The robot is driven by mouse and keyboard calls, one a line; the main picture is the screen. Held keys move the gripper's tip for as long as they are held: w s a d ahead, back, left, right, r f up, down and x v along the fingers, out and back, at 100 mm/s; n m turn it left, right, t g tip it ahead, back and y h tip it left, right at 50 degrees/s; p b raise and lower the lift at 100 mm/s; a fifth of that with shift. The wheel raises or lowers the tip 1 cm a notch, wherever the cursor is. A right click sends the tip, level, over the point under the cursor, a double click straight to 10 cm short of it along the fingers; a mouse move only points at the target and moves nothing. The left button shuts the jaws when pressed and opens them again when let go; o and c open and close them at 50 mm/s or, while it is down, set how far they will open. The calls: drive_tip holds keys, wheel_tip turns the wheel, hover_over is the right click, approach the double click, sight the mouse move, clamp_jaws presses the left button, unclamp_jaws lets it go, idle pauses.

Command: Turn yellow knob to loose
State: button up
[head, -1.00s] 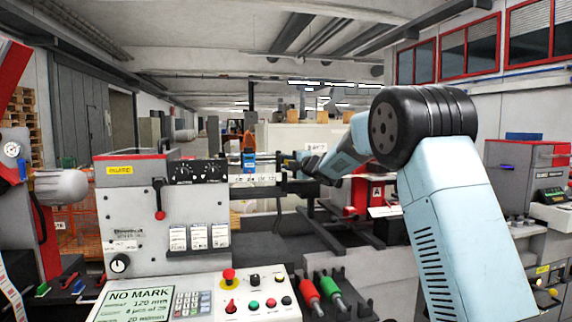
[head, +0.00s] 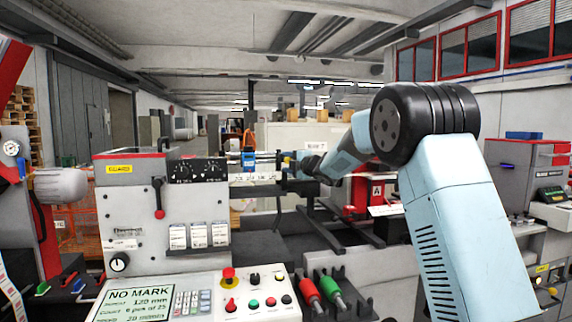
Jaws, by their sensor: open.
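A small yellow spot (head: 286,160), which may be the yellow knob, shows at the right end of the machine's horizontal bars. It is too small for me to tell its shape or setting. My gripper (head: 294,163) is at the end of my arm, just right of that spot, and is open. The fingers are small and dark against the bars, so I cannot tell whether they touch or surround the knob. A scale strip (head: 254,177) with printed marks runs left of the gripper. A blue and orange part (head: 249,152) stands above the strip.
The grey machine housing (head: 160,215) with a red-knobbed lever stands left. A control panel (head: 250,298) with buttons is in front. Red and green-handled tools (head: 322,292) stand in a rack right of it. Dark rails (head: 330,230) extend below my wrist.

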drive_tip(key=v, duration=1.3)
drive_tip(key=shift+s, duration=0.15)
drive_tip(key=s+d+r+m+h, duration=0.1)
drive_tip(key=s+d+m+h, duration=1)
drive_tip(key=s+d+m, duration=0.5)
drive_tip(key=s+d+f+m+g, duration=0.1)
drive_tip(key=s+f+m+g, duration=0.1)
drive_tip(key=s, duration=0.8)
drive_tip(key=s+f+m+g, duration=0.3)
drive_tip(key=s+f, duration=0.3)
drive_tip(key=s, duration=0.5)
drive_tip(key=s+d+f+m+g, duration=0.1)
drive_tip(key=s+f+m+g, duration=0.2)
drive_tip(key=s, duration=0.8)
drive_tip(key=shift+d+f+m, duration=0.35)
drive_tip(key=shift+f+m, duration=0.55)
drive_tip(key=shift+f, duration=0.05)
